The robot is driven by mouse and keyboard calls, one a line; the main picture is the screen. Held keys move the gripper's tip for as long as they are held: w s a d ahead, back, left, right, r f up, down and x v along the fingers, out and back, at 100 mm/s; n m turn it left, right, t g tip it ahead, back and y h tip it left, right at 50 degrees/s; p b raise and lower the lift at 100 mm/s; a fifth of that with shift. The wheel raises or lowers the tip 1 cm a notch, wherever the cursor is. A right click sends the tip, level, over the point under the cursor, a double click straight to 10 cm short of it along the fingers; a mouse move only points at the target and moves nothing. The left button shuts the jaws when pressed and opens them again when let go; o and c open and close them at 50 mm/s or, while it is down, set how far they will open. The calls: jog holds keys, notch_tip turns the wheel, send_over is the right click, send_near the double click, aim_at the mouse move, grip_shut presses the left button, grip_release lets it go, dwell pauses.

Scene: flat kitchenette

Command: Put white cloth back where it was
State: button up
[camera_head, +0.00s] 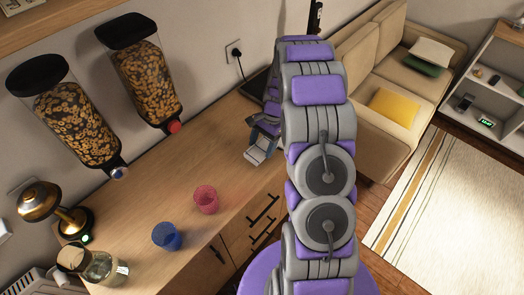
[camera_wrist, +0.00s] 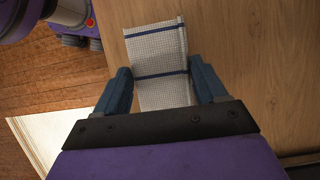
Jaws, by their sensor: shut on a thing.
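The white cloth (camera_wrist: 158,62) has dark blue stripes and a fine grid weave. In the wrist view it lies between the two blue fingers of my gripper (camera_wrist: 164,88), over the wooden counter. My gripper is shut on it. In the head view my gripper (camera_head: 262,138) is over the right part of the counter, and the cloth (camera_head: 258,153) shows as a small pale patch below it. My arm hides part of the counter's right end. I cannot tell whether the cloth touches the counter.
The wooden counter (camera_head: 150,195) holds a pink cup (camera_head: 206,199), a blue cup (camera_head: 167,236), a glass jug (camera_head: 105,267) and a brass-coloured lamp-like item (camera_head: 45,203). Two cereal dispensers (camera_head: 145,75) hang on the wall. The sofa (camera_head: 365,70) and rug (camera_head: 455,205) are at right. The counter's middle is clear.

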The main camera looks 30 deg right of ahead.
aim_at(264, 144)
jog(key=shift+d+f+b, duration=0.15)
jog(key=shift+f+b, duration=0.5)
jog(key=shift+f, duration=1.15)
jog(key=shift+r, duration=0.1)
jog(key=o, duration=1)
